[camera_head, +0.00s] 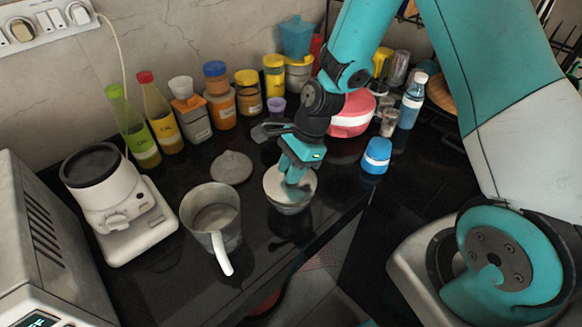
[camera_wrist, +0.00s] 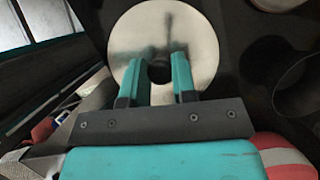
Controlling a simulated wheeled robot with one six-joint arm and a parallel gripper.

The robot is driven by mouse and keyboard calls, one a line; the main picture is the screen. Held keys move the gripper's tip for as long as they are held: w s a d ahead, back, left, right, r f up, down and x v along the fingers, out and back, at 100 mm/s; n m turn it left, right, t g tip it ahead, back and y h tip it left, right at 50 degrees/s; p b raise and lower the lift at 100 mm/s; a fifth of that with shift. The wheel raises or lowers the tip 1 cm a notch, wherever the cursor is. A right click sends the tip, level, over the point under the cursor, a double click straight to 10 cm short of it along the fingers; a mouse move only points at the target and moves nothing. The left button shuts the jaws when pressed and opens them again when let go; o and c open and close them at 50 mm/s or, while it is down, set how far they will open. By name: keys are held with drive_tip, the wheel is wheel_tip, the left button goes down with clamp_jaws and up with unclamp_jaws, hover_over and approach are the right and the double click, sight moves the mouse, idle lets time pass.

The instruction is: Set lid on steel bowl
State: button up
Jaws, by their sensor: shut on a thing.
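A pale, round lid (camera_wrist: 205,40) lies under my gripper (camera_wrist: 160,80) in the wrist view. The fingers are shut on its dark central knob (camera_wrist: 159,72). In the head view my gripper (camera_head: 296,188) points down over the steel bowl (camera_head: 290,208), which stands on the dark counter near its front edge. The lid (camera_head: 275,184) appears level at the bowl's rim. My fingers hide part of it, and I cannot tell whether it rests on the rim or hangs slightly above. The wrist view does not clearly show the bowl beneath the lid.
A saucepan (camera_head: 212,213) with a white handle stands left of the bowl. Another grey lid (camera_head: 231,167) lies behind it. A blue container (camera_head: 376,156) and a pink bowl (camera_head: 351,118) are to the right. Bottles and jars line the wall. A white appliance (camera_head: 115,205) stands left.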

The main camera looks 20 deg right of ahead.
drive_tip(key=shift+f+b, duration=0.7)
drive_tip(key=shift+f, duration=0.4)
idle(0.5)
drive_tip(key=o, duration=1)
drive_tip(key=shift+r, duration=0.1)
drive_tip(key=s+b+v, duration=0.1)
drive_tip(key=v, duration=1.6)
drive_tip(key=s+a+r+n, duration=0.2)
drive_tip(key=s+a+n, duration=0.1)
drive_tip(key=s+n, duration=0.3)
drive_tip(key=s+a+r+n, duration=0.3)
drive_tip(key=s+n, duration=0.3)
drive_tip(key=n, duration=0.4)
drive_tip(key=s+a+r+n, duration=0.2)
drive_tip(key=s+a+n, duration=0.3)
drive_tip(key=n, duration=0.3)
drive_tip(key=shift+s+a+r, duration=0.25)
drive_tip(key=shift+s+r, duration=0.05)
drive_tip(key=shift+s, duration=0.25)
